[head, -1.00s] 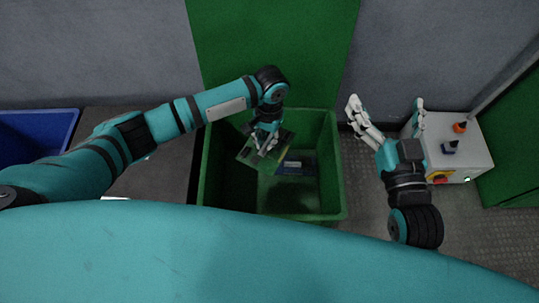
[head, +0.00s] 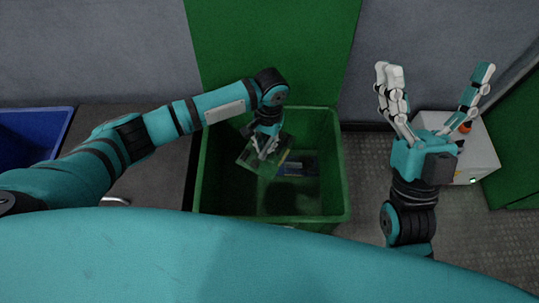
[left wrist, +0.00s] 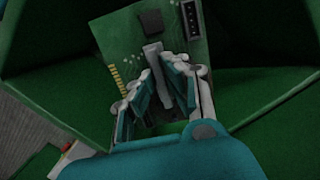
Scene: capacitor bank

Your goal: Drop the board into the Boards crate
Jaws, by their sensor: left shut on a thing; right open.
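A green circuit board (head: 250,156) is held by my left gripper (head: 264,153) over the green crate (head: 335,205), inside its opening in the head view. In the left wrist view the board (left wrist: 185,45) shows a dark chip, a black connector and gold contacts. There my left gripper (left wrist: 157,85) is shut on it. Under it, a dark blue board (head: 300,165) lies in the crate, partly hidden. My right gripper (head: 437,85) is open and empty, raised right of the crate.
A grey box (head: 480,150) with an orange knob stands at the right, partly behind my right gripper. A blue crate (head: 40,128) is at the far left beside a dark surface (head: 165,180). A green panel (head: 275,50) rises behind the green crate.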

